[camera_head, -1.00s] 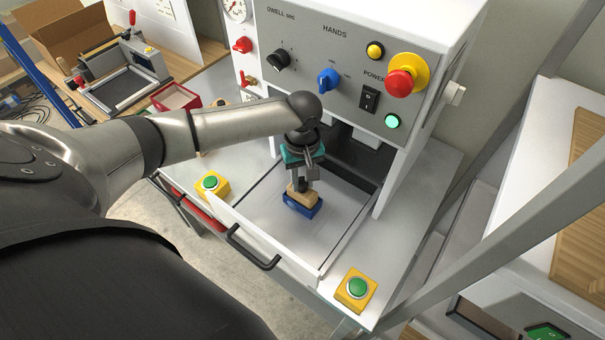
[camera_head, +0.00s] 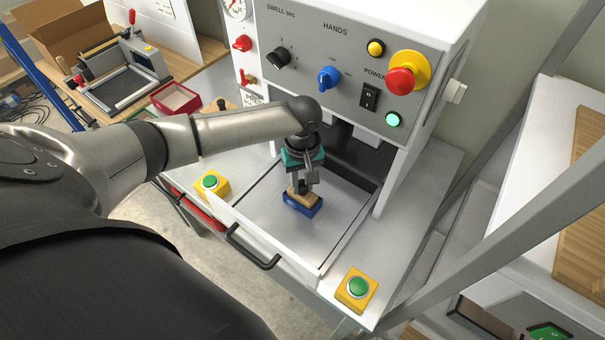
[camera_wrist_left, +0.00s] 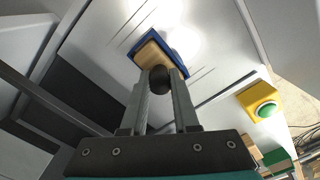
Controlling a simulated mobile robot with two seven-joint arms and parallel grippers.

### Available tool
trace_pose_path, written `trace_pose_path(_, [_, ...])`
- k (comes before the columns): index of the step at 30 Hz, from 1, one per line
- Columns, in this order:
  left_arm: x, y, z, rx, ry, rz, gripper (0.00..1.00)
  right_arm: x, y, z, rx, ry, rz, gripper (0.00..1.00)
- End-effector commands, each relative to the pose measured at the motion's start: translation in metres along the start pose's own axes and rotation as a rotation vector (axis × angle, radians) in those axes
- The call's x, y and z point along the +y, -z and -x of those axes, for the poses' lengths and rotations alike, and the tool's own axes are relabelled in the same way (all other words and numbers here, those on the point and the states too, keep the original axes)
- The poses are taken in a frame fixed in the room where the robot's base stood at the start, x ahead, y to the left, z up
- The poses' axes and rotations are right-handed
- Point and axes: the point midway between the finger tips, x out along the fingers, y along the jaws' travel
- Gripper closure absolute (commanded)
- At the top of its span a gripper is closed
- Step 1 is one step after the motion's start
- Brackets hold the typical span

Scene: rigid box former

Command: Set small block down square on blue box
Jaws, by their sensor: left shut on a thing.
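The blue box (camera_head: 305,208) sits on the metal plate inside the press. The small tan wooden block (camera_head: 301,198) is over its top; it also shows in the wrist view (camera_wrist_left: 150,55) with a dark round knob (camera_wrist_left: 160,77). My left gripper (camera_head: 301,183) points down and is shut on the block by its knob. In the wrist view, blue edges of the box (camera_wrist_left: 181,42) show beside and beyond the block. The block looks nearly in line with the box. I cannot tell whether it touches the box. My right gripper is not in view.
The press panel (camera_head: 340,60) with knobs rises behind my gripper. Two green buttons on yellow bases (camera_head: 212,185) (camera_head: 356,289) flank the plate (camera_head: 275,220). A black handle (camera_head: 250,248) is at the front edge. A red tray (camera_head: 176,99) stands at left. The plate around the box is clear.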

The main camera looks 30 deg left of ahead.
Motion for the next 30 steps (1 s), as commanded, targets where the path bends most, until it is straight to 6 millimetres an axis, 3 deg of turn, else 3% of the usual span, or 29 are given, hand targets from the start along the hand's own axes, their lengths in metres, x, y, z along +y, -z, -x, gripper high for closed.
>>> trace_pose_path(25, [0.001,0.0,-0.013,0.001,-0.002,0.001,1.0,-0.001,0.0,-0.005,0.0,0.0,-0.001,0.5])
trace_pose_path(26, [0.001,0.0,-0.013,0.001,-0.002,0.0,0.68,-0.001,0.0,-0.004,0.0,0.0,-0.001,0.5])
trace_pose_path(30, [0.0,0.0,-0.012,0.001,-0.001,0.0,0.52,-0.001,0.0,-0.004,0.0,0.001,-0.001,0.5])
